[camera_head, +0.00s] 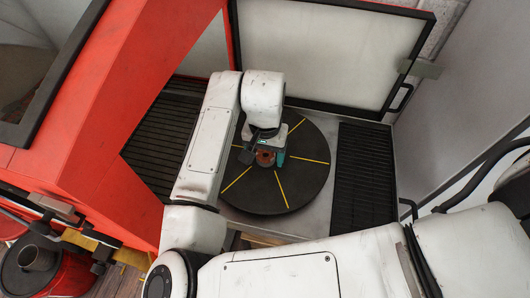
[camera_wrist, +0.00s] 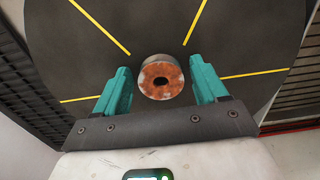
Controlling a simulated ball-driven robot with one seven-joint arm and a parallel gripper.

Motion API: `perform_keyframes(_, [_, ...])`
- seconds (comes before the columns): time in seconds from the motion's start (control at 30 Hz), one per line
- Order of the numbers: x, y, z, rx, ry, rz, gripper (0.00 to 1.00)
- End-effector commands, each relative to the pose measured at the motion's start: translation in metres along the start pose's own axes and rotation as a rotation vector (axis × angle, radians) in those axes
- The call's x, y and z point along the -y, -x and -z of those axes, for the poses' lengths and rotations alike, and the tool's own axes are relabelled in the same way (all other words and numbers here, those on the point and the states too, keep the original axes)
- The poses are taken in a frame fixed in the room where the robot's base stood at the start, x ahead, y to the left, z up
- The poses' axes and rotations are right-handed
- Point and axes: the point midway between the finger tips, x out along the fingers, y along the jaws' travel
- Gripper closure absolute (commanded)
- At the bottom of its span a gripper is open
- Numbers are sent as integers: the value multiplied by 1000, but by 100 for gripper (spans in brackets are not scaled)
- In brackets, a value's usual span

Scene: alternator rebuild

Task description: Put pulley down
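The pulley (camera_wrist: 161,77) is a short grey cylinder with a rusty orange face and a dark centre hole. In the wrist view it lies between the teal fingers of my gripper (camera_wrist: 160,66), with a narrow gap on each side, so the fingers are open around it. The black round turntable (camera_head: 307,182) with yellow radial lines is directly beneath. In the head view the rusty pulley (camera_head: 265,157) shows at my gripper near the turntable's middle. The pulley appears to rest on the turntable, but its underside is hidden.
The turntable stands inside a red cabinet (camera_head: 110,110) with an open framed door (camera_head: 325,50) behind it. Dark slatted panels lie to the left (camera_head: 160,140) and right (camera_head: 364,175) of the turntable. The turntable's surface around the pulley is clear.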

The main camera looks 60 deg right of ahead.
Motion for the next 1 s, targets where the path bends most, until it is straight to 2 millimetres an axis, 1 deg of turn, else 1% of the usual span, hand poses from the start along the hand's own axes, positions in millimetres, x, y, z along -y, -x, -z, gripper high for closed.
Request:
perform_keyframes(0.27, [0,1,0,0,0,0,23])
perform_keyframes(0.43, [0,12,1,-2,-1,2,23])
perform_keyframes(0.57, [0,34,1,-3,-3,4,23])
perform_keyframes(0.8, [0,84,1,-2,-3,2,23])
perform_keyframes(0.9, [0,101,0,-1,-2,2,23])
perform_keyframes(1.0, [0,113,0,-1,-1,1,23])
